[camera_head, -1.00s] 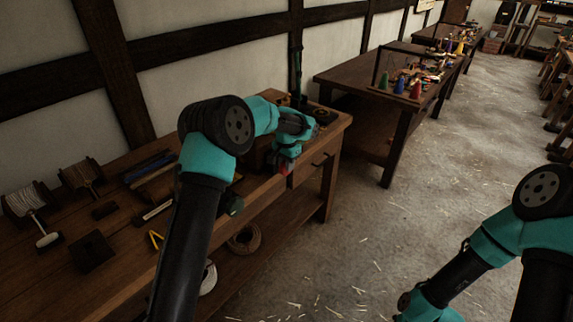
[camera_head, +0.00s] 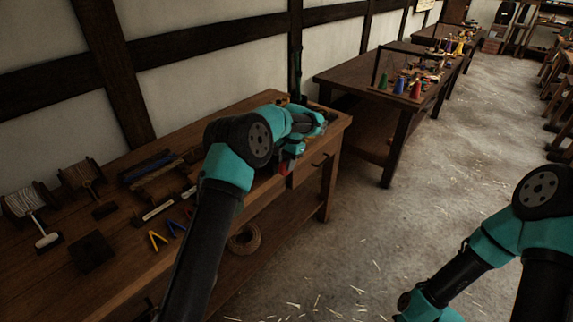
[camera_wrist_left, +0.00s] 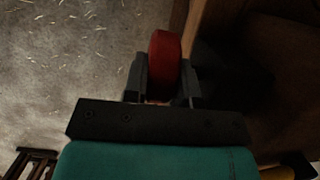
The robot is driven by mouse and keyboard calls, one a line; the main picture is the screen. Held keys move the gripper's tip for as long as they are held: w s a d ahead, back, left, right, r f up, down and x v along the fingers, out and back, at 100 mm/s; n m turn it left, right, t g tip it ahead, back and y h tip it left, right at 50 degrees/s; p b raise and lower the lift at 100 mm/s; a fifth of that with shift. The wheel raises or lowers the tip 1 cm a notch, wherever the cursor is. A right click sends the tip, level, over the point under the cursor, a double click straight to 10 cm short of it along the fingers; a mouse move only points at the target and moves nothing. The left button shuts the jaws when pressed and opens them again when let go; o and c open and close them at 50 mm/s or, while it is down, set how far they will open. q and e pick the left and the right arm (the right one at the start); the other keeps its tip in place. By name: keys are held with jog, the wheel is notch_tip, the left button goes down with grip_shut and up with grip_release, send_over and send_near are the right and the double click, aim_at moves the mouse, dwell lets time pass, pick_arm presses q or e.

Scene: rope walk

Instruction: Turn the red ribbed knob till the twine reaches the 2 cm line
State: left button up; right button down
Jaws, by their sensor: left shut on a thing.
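The red knob (camera_wrist_left: 165,65) sits between the two fingers of my left gripper (camera_wrist_left: 164,80) in the left wrist view. The gripper is shut on it. In the head view a bit of the red knob (camera_head: 284,168) shows at the bench's front edge, below my left gripper (camera_head: 290,155). My own arm hides most of the gripper there. I cannot make out the twine or the 2 cm line in either view. Of my right arm, only links show at the lower right; its gripper is out of view.
The wooden bench (camera_head: 130,255) carries twine reels (camera_head: 35,200) at its left, a dark block (camera_head: 92,251) and yellow dividers (camera_head: 157,240). A rope coil (camera_head: 244,238) lies on the shelf below. Another table (camera_head: 350,78) with coloured cones stands behind.

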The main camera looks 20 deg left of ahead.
pick_arm(q)
jog(key=shift+w+d+f+g+y, duration=0.15)
jog(key=shift+g+y, duration=0.25)
jog(key=shift+g, duration=0.45)
jog(key=shift+w+a+g+y, duration=0.1)
jog(key=shift+g+y, duration=0.3)
jog(key=shift+g, duration=0.45)
jog(key=o, duration=0.9)
